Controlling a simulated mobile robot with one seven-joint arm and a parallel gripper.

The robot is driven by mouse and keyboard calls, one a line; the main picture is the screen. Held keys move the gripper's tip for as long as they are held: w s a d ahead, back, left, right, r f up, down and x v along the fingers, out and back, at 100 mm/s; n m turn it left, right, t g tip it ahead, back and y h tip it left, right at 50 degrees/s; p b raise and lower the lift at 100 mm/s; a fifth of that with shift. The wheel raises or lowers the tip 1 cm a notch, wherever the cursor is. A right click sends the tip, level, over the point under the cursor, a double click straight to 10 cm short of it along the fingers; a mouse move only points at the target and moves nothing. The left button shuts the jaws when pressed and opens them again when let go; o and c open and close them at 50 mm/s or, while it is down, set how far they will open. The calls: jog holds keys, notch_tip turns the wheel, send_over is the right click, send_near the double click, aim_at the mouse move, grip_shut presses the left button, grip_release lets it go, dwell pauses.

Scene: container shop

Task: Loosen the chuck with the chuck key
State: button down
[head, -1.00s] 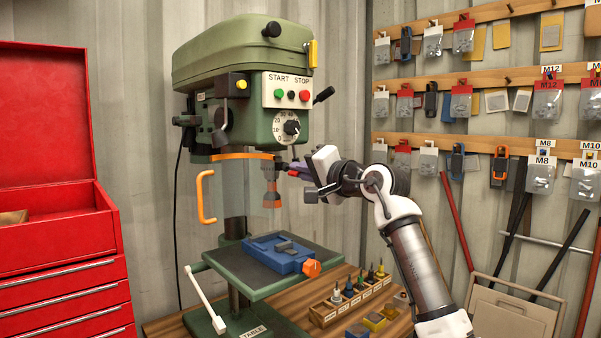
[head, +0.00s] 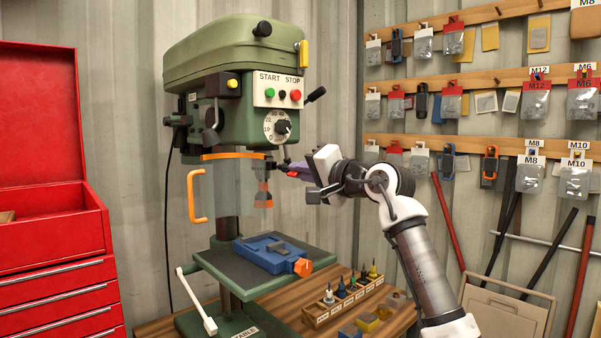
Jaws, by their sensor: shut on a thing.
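The drill press (head: 225,90) stands left of centre, with its chuck (head: 263,190) hanging below the green head, seen partly through the clear guard (head: 228,185). My gripper (head: 293,169) is at the right of the chuck, level with its upper part, pointing left. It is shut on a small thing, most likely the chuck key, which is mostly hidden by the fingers. A small dark and red tip shows at its left end. A narrow gap seems to lie between this tip and the chuck. I cannot tell the depth.
A blue vise (head: 268,254) with an orange knob sits on the press table (head: 210,263) below the chuck. A wooden bit rack (head: 330,314) stands on the bench at the right. A red tool cabinet (head: 60,225) is at the left; hanging tools and bags line the right wall.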

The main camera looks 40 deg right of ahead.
jog(key=shift+s, duration=0.1)
jog(key=s+b, duration=0.2)
jog(key=s, duration=0.4)
jog(key=shift+s+d, duration=0.3)
jog(key=shift+s, duration=0.1)
dwell(0.4)
